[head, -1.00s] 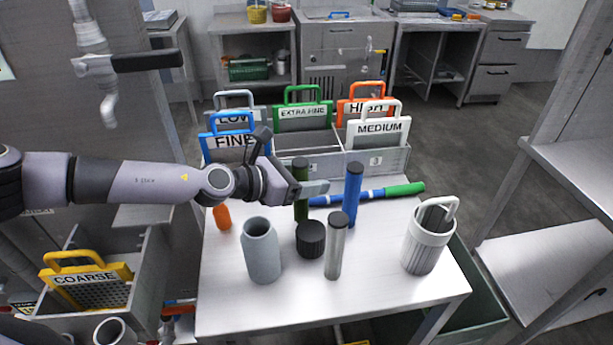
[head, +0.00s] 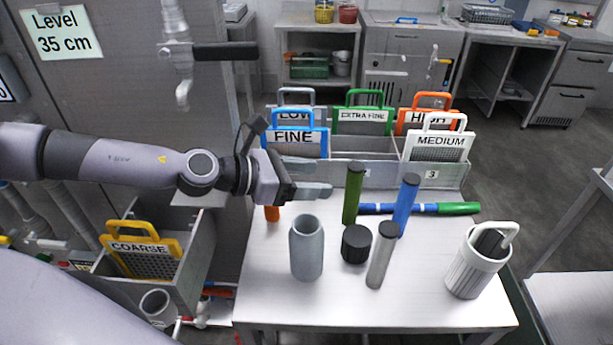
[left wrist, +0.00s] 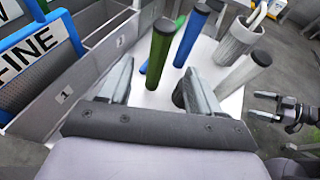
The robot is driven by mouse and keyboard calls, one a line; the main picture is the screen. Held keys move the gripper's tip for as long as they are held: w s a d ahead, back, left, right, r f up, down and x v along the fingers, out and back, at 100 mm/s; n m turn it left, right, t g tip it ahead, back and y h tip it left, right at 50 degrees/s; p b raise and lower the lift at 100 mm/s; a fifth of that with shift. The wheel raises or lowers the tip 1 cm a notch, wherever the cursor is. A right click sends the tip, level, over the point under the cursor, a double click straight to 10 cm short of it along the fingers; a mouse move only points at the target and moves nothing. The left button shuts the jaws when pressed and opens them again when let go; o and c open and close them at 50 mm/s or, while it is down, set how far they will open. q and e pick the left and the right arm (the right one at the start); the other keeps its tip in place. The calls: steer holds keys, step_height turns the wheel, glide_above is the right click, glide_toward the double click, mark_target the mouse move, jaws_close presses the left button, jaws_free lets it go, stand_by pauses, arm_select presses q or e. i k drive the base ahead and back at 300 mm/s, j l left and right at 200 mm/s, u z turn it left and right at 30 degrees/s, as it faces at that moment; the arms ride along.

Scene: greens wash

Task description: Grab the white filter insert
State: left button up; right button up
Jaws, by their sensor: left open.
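A white panel labelled MEDIUM (head: 440,146), with a loop handle, stands in the right part of the grey divided bin. A white ribbed cup (head: 475,268) with a handle stands at the table's right; it also shows in the left wrist view (left wrist: 236,43). I cannot tell which of the two is the filter insert. My left gripper (head: 318,178) is open and empty above the table's left part, well left of both. My right gripper (left wrist: 262,106) shows only in the left wrist view, at the right edge, fingers apart and empty.
Green (head: 352,195) and blue (head: 405,205) cylinders, a grey cylinder (head: 381,262), a black knob (head: 356,244) and a grey-blue bottle (head: 307,255) stand between. A blue-green rod (head: 420,208) lies before the bin (head: 370,176). The table's front (head: 340,307) is clear.

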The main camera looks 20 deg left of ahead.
mark_target(388, 231)
steer(key=k+l, duration=0.45)
steer(key=l, duration=0.25)
steer(key=k+l, duration=0.25)
steer(key=l, duration=0.15)
